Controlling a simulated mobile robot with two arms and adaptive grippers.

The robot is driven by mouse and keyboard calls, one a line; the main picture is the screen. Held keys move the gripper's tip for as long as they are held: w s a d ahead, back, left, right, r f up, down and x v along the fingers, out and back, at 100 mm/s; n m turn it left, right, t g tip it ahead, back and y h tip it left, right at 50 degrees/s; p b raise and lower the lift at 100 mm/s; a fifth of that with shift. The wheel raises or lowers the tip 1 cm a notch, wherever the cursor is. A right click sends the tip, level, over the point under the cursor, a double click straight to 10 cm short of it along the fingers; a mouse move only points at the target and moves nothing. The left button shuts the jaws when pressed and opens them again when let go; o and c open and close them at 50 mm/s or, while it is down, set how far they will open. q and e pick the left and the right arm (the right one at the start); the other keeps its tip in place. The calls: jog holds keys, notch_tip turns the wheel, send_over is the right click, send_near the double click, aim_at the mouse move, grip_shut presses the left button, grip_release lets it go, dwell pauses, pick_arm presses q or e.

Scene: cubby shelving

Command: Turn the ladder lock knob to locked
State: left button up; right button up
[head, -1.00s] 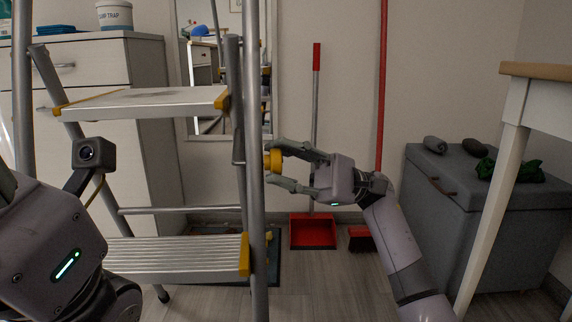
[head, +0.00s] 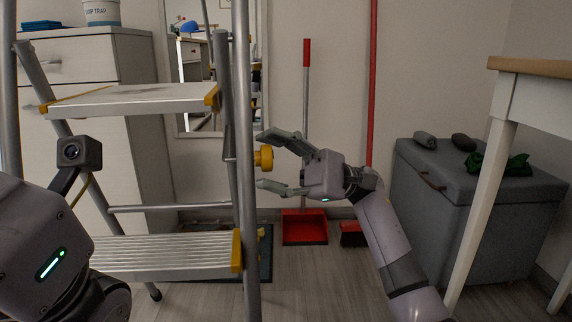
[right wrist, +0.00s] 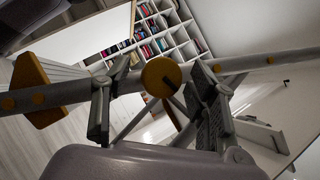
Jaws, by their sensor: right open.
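The yellow ladder lock knob (head: 264,157) sticks out from the right side of the metal stepladder's front rail (head: 243,200). My right gripper (head: 267,159) is open, with one finger above the knob and one below it, apart from it in the head view. In the right wrist view the round knob face (right wrist: 160,76) sits between the two spread fingers of my right gripper (right wrist: 160,68). A dark mark shows at the knob's lower edge; I cannot tell its lock position. My left arm is at the left edge; its fingers are not visible.
A red dustpan (head: 304,227) and a red brush (head: 353,234) stand by the back wall. A grey storage box (head: 440,210) and a white-legged table (head: 483,190) are at the right. A white drawer cabinet (head: 95,60) stands behind the ladder.

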jog(key=v, duration=1.1)
jog(key=shift+w+d+f, duration=0.2)
jog(key=shift+d, duration=0.1)
